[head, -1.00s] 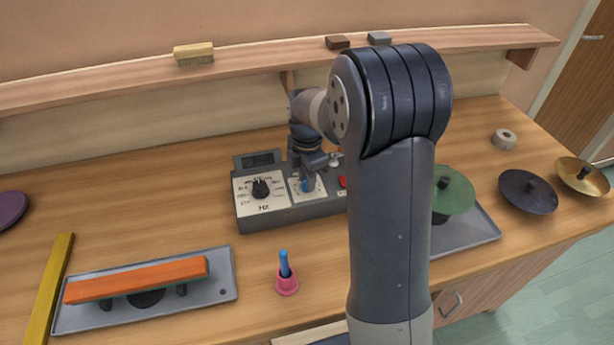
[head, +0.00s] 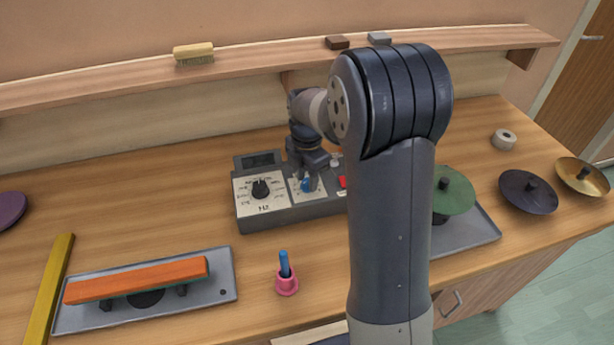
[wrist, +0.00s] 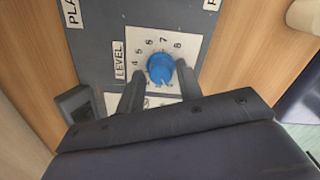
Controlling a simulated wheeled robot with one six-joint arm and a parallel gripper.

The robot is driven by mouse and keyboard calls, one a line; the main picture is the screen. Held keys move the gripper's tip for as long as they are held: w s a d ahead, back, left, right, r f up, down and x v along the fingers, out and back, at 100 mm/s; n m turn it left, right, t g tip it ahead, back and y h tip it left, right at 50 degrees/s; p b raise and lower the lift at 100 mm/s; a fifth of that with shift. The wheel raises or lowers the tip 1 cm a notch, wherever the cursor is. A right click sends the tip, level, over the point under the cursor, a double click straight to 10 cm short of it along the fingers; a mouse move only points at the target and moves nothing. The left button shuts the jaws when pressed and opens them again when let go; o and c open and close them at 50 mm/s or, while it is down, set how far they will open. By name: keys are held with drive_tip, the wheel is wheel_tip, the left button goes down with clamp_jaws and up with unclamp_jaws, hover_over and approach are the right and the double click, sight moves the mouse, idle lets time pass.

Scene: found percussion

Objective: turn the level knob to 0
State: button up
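The level knob (wrist: 161,69) is blue and sits on a pale dial plate (wrist: 190,42) in the wrist view, beside the word LEVEL. Numbers from 4 to 8 show around its far side; the near side of the scale is partly hidden by my fingers, and I cannot read where the knob points. My gripper (wrist: 160,74) has one finger on each side of the knob, with a gap visible at the left finger, so it looks open. In the head view, the knob (head: 308,185) shows blue just below my gripper (head: 308,175), on the grey control box (head: 285,212).
A black Hz knob (head: 260,188) and a small display (head: 258,160) are left of the level knob; a red switch (head: 342,182) is right. A pink holder (head: 286,284) with a blue stick stands in front. A tray (head: 225,285) bears an orange bar (head: 140,279).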

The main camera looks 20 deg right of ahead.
sight(307, 181)
drive_tip(key=shift+o, duration=1.1)
drive_tip(key=shift+r, duration=0.1)
wheel_tip(307, 181, up, 11)
drive_tip(key=shift+f+b, duration=0.2)
drive_tip(key=shift+b, duration=0.2)
wheel_tip(307, 181, down, 11)
drive_tip(key=shift+r+p, duration=0.1)
drive_tip(key=shift+p, duration=0.3)
